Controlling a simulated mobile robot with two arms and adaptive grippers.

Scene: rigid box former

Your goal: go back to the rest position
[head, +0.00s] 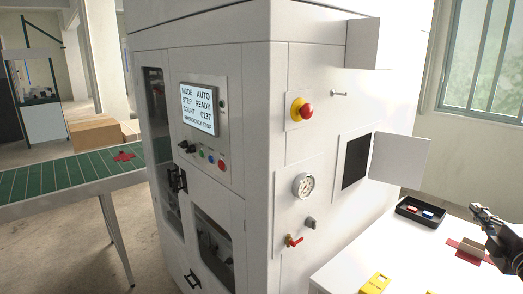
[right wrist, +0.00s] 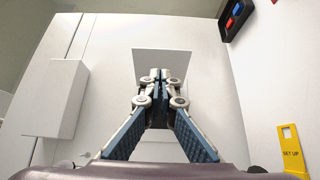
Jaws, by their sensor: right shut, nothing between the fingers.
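My right gripper (head: 476,209) is at the right edge of the head view, above the white table, with its fingers pointing toward the machine. In the right wrist view its two fingers (right wrist: 160,76) meet at the tips and hold nothing. My left gripper is in neither view. The white box former machine (head: 258,150) fills the middle of the head view. Its screen (head: 198,108) reads MODE AUTO, STEP READY, with an emergency stop line at the bottom.
A small door (head: 401,159) stands open on the machine's side. The white table (head: 365,255) bears a black tray (head: 419,212) with red and blue pieces, a yellow tag (head: 375,284) and a red mat (head: 458,248). A green conveyor (head: 60,176) is at left.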

